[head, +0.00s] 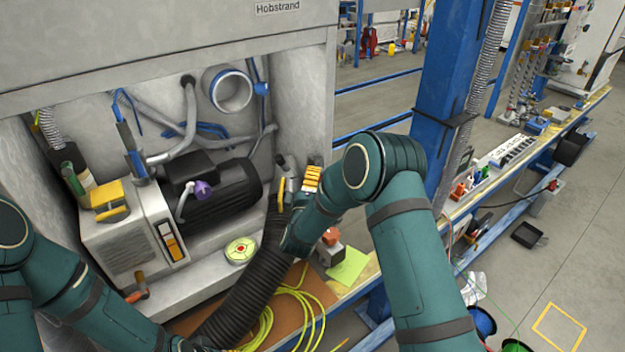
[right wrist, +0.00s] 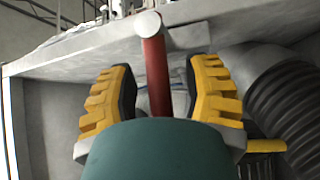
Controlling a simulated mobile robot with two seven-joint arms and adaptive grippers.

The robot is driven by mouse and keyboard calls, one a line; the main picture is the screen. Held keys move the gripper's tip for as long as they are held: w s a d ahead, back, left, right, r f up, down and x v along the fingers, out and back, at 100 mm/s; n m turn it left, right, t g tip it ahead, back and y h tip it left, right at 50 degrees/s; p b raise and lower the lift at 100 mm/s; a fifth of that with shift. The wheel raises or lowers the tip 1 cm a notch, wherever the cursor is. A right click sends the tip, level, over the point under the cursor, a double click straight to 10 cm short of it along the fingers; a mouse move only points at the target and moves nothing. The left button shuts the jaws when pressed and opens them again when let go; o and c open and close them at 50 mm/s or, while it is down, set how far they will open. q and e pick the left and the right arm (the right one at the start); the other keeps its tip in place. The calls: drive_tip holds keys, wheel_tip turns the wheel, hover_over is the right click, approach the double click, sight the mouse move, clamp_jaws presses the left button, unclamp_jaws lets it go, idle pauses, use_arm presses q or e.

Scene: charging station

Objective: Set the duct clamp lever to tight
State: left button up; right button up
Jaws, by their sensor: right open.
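In the right wrist view a red lever (right wrist: 155,75) with a round grey end stands between the two yellow fingers of my right gripper (right wrist: 160,98). The gripper is open, with a visible gap on either side of the lever. Its foot is hidden behind my teal wrist. A black ribbed duct (right wrist: 275,95) runs just right of the gripper, with a yellow part (right wrist: 262,146) near it. In the head view my right gripper (head: 296,184) is at the upper end of the black duct (head: 250,285); my forearm partly covers this area. My left gripper is not in view.
The grey cabinet (head: 165,45) encloses a black motor (head: 230,190) and pipes. A yellow cable (head: 290,300) lies below.

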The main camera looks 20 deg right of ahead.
drive_tip(key=shift+w+d+r, duration=0.1)
drive_tip(key=shift+w+d, duration=0.15)
drive_tip(key=shift+w, duration=0.2)
clamp_jaws()
